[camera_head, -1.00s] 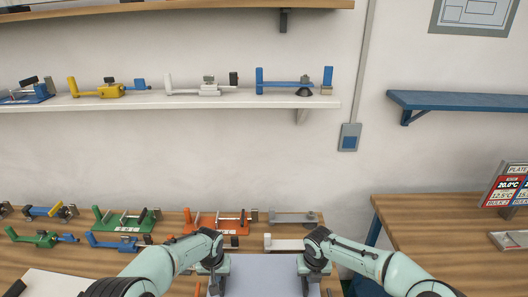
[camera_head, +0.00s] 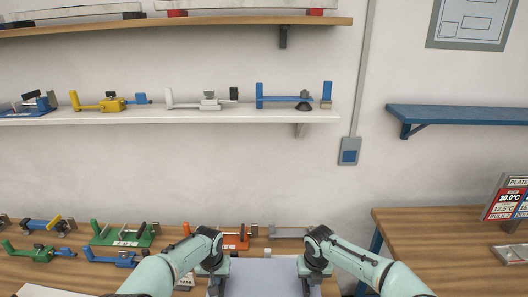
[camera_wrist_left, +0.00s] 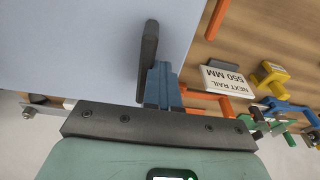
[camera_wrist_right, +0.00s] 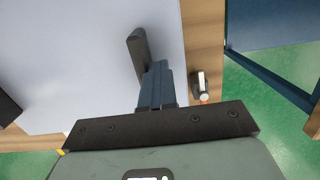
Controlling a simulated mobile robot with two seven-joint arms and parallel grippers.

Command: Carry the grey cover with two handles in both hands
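The grey cover (camera_head: 262,277) is a flat, pale blue-grey panel at the bottom middle of the head view, only partly in the picture. It fills much of the left wrist view (camera_wrist_left: 70,45) and the right wrist view (camera_wrist_right: 80,60). My left gripper (camera_head: 216,286) is at its left side, with its fingers closed around a dark upright handle (camera_wrist_left: 148,50). My right gripper (camera_head: 308,286) is at its right side, closed around the other dark handle (camera_wrist_right: 137,50). The lower parts of both handles are partly hidden by the fingers. I cannot tell how high the cover is above the bench.
The wooden bench (camera_head: 60,270) behind and left of the cover holds several coloured clamp fixtures (camera_head: 125,236) and a "NEXT RAIL 550 MM" sign (camera_wrist_left: 228,78). A gap separates it from another wooden bench (camera_head: 430,225) at right. Shelves (camera_head: 160,116) line the wall.

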